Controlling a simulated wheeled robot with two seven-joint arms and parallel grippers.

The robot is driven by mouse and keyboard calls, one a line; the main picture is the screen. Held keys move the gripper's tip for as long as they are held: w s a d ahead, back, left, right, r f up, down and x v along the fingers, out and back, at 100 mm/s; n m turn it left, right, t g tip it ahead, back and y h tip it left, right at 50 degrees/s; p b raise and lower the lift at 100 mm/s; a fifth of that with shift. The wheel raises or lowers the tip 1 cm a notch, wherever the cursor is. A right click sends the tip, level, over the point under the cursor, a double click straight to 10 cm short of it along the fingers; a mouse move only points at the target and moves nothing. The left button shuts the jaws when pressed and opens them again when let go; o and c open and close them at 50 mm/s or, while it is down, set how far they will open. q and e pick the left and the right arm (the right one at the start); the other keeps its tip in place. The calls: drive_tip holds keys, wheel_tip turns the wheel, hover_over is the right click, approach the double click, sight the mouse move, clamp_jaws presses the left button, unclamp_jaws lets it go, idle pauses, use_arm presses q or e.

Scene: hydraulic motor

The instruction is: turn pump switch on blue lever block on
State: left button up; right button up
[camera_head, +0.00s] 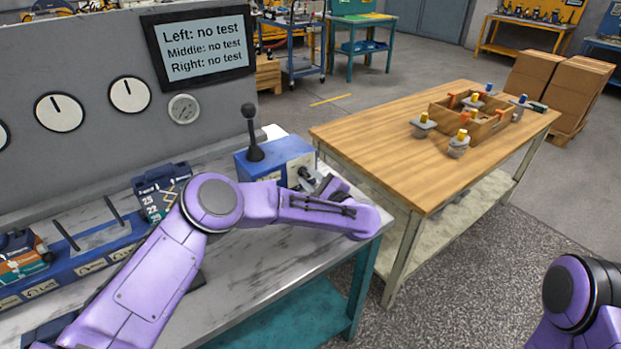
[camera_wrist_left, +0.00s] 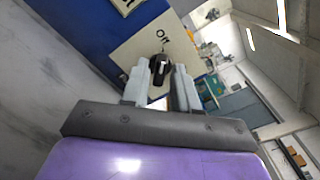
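The blue block (camera_head: 245,166) stands at the right end of the marble-topped bench, with a black lever (camera_head: 252,135) upright on top. In the left wrist view, the black pump switch (camera_wrist_left: 159,70) sits on a pale plate (camera_wrist_left: 128,52) on the blue face, with an "ON" label beside it. My left gripper (camera_head: 306,178) is at the block's right face; in the left wrist view its fingers (camera_wrist_left: 162,82) are close together on either side of the switch and appear shut on it. The switch is mostly hidden in the head view. My right gripper is out of view.
A screen (camera_head: 200,45) reads "no test" for left, middle and right, above round gauges (camera_head: 130,95). A dark blue case (camera_head: 160,190) stands on the bench behind my left arm. A wooden table (camera_head: 370,135) with valve parts stands right, across a narrow gap.

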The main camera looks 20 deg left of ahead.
use_arm(q)
clamp_jaws()
drive_tip(key=m+b, duration=0.3)
drive_tip(key=shift+f, duration=0.1)
drive_tip(key=m+b, duration=0.2)
drive_tip(key=m, duration=0.2)
drive_tip(key=shift+w+m, duration=0.1)
drive_tip(key=shift+m, duration=0.3)
drive_tip(key=m, duration=0.2)
drive_tip(key=m+b, duration=0.1)
drive_tip(key=m, duration=0.1)
drive_tip(key=shift+d+r+m, duration=0.1)
drive_tip(key=shift+r+m, duration=0.1)
drive_tip(key=shift+m, duration=0.1)
drive_tip(key=m, duration=0.5)
drive_tip(key=shift+w+m, duration=0.1)
drive_tip(key=shift+m, duration=0.3)
